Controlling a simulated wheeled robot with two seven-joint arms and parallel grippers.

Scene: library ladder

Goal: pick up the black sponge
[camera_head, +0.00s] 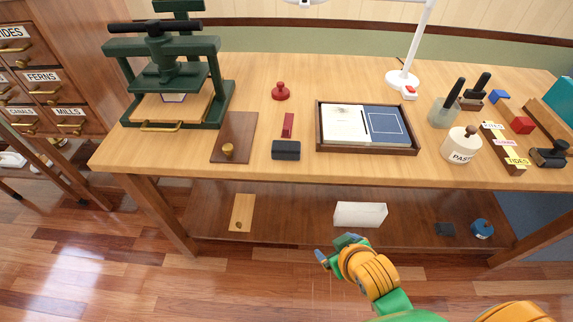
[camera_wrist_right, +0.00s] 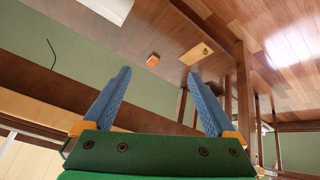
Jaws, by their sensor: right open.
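A black block (camera_head: 286,150) lies on the tabletop near its front edge, left of the wooden tray. A small dark flat piece (camera_head: 445,229) lies on the lower shelf at the right. I cannot tell for certain which is the black sponge. My right gripper (camera_head: 335,252) is in front of the table, low, near the shelf's front edge and apart from both. Its blue fingers are open and empty, as the right wrist view (camera_wrist_right: 155,100) also shows. Neither black thing can be made out in the wrist view. My left gripper is not in view.
The lower shelf holds a white box (camera_head: 360,214), a wooden board (camera_head: 241,212) and a blue round thing (camera_head: 482,228). On the table stand a green press (camera_head: 165,65), a tray (camera_head: 367,148), a red stamp (camera_head: 287,125) and a paste jar (camera_head: 461,146). An orange block (camera_wrist_right: 153,59) shows in the wrist view.

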